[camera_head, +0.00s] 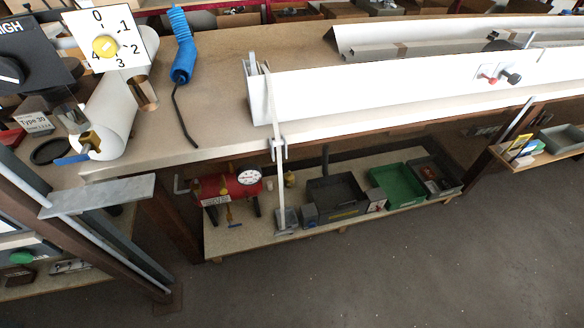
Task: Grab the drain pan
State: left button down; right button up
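No single thing is clearly marked as the drain pan. On the low shelf under the bench, a black open tray (336,208) sits in the middle, with a shallow green tray (397,195) to its right. A dark bin (447,190) holding small items stands right of the green tray. A grey tray (562,139) lies on a separate shelf at the far right. I cannot tell which of these is the pan. Neither of my grippers shows in this view.
A workbench (215,110) carries a long white profile (390,92), held by an upright clamp (279,150). A blue coiled hose (183,50) lies at the back. A red tank (226,188) stands left on the low shelf. The grey floor (400,275) in front is clear.

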aim_at(291, 220)
jog(key=i+l, duration=0.2)
jog(key=i, duration=0.3)
jog(key=i+l+u, duration=0.15)
jog(key=i, duration=0.35)
jog(key=l, duration=0.1)
